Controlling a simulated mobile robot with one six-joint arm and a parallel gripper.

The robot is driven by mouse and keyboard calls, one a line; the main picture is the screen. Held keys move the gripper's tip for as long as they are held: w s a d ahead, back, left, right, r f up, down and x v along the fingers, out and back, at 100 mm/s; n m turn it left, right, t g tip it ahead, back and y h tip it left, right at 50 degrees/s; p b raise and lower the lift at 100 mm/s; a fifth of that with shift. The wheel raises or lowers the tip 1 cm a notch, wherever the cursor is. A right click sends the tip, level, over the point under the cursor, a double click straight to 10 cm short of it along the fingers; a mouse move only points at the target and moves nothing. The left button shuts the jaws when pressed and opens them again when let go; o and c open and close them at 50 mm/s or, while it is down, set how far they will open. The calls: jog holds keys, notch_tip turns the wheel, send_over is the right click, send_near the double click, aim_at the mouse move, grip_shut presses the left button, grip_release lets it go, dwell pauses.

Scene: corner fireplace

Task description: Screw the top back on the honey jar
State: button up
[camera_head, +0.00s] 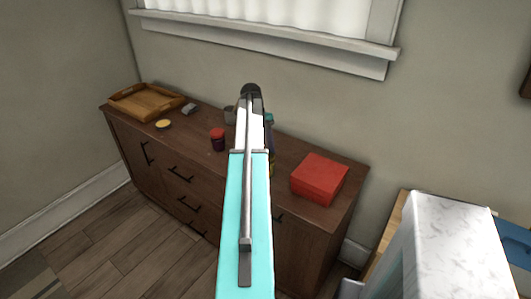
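A small round yellow disc with a dark rim (163,125), which looks like a lid, lies flat near the front left of the dark wooden sideboard (200,133). A small jar with a red top and a dark purplish body (217,139) stands upright near the middle. I cannot make out a honey jar for certain. A dark and yellowish sliver (271,163) shows just right of my arm, mostly hidden, and I cannot tell what it is. My raised arm covers the centre of the view. My gripper does not show clearly.
A wooden tray (118,103) sits at the sideboard's far left, with a small grey object (189,108) beside it. A grey cup (230,116) stands behind the red-topped jar. A red box (320,178) sits at the right end. A wall and windowsill (260,46) rise behind.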

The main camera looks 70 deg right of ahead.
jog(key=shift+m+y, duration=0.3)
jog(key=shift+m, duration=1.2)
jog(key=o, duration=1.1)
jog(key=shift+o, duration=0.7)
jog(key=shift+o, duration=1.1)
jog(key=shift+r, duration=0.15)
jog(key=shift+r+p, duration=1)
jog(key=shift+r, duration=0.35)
